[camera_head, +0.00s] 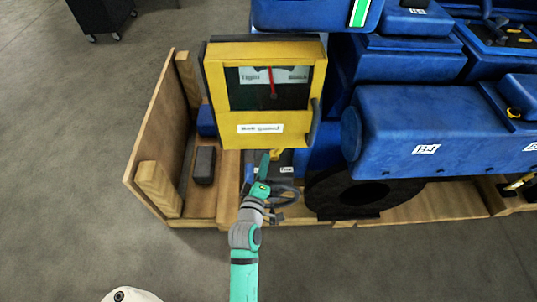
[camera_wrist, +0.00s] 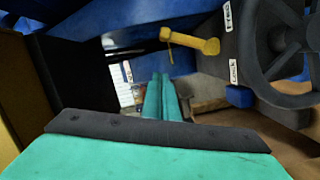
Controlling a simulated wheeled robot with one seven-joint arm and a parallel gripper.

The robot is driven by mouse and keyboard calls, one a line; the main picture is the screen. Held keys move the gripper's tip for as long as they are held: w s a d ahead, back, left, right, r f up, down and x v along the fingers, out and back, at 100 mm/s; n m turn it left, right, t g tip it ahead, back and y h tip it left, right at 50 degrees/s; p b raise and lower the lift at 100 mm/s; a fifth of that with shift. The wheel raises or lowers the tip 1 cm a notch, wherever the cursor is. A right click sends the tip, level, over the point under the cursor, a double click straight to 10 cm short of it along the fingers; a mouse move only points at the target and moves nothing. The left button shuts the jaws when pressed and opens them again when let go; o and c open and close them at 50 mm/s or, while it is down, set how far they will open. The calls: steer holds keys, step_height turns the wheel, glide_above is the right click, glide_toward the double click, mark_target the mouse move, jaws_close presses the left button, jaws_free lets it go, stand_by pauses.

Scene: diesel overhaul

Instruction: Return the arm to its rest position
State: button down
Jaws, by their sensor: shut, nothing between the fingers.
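My arm, green and grey, reaches up from the bottom of the head view. My gripper (camera_head: 265,158) is at its end, just below the yellow gauge box and in front of the blue engine. In the wrist view the two green fingers of my gripper (camera_wrist: 162,85) lie together with nothing between them. They point into a gap below a yellow lever (camera_wrist: 192,43). What lies right beyond the fingertips is dim and hard to make out.
The yellow gauge box (camera_head: 265,125) with a red needle stands close above my gripper. Blue engine parts (camera_head: 430,125) fill the right. A wooden crate (camera_head: 150,135) surrounds the left side. A dark handwheel (camera_wrist: 285,50) is at right in the wrist view. Open floor (camera_head: 60,200) lies left.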

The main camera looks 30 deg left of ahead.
steer(key=shift+s+d, duration=0.1)
steer(key=shift+s, duration=0.4)
